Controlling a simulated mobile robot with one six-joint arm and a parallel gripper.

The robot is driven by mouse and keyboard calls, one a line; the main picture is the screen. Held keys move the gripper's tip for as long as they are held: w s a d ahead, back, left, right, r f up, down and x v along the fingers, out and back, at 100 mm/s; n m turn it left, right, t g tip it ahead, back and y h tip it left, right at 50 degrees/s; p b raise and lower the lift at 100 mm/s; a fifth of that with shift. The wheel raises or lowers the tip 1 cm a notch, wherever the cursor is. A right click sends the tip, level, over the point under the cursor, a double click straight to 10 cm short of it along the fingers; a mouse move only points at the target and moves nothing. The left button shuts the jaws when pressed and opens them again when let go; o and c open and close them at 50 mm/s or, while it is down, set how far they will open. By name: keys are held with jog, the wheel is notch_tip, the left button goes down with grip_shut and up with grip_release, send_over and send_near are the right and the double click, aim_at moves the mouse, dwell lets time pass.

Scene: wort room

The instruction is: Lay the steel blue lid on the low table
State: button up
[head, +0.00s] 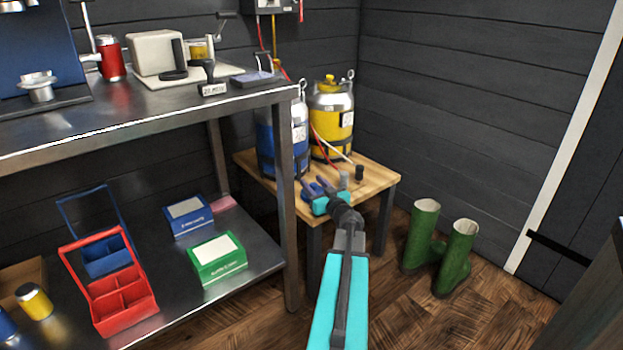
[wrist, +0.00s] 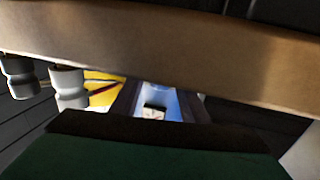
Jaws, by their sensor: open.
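The low table (head: 378,178) has a pale wooden top and dark legs and stands in the corner right of the steel bench. My teal gripper (head: 313,184) is over its front part, with dark blue fingers spread toward the blue keg (head: 268,145). In the wrist view the fingers (wrist: 160,108) stand apart, with the keg's blue body and pale label visible between them. I see nothing held. I cannot make out a steel blue lid for certain in either view; my gripper and arm hide part of the tabletop.
A yellow keg (head: 331,120) and small grey cylinders (head: 359,173) stand on the table, with hoses near them. The steel bench (head: 190,118) is close on the left. Green boots (head: 457,258) stand on the floor at right. The table's right front corner looks clear.

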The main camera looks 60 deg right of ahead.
jog(key=p+v, duration=0.2)
jog(key=v, duration=0.6)
jog(key=shift+s+a+p, duration=0.15)
jog(key=shift+s+p, duration=0.1)
jog(key=shift+p, duration=0.05)
dwell(0.6)
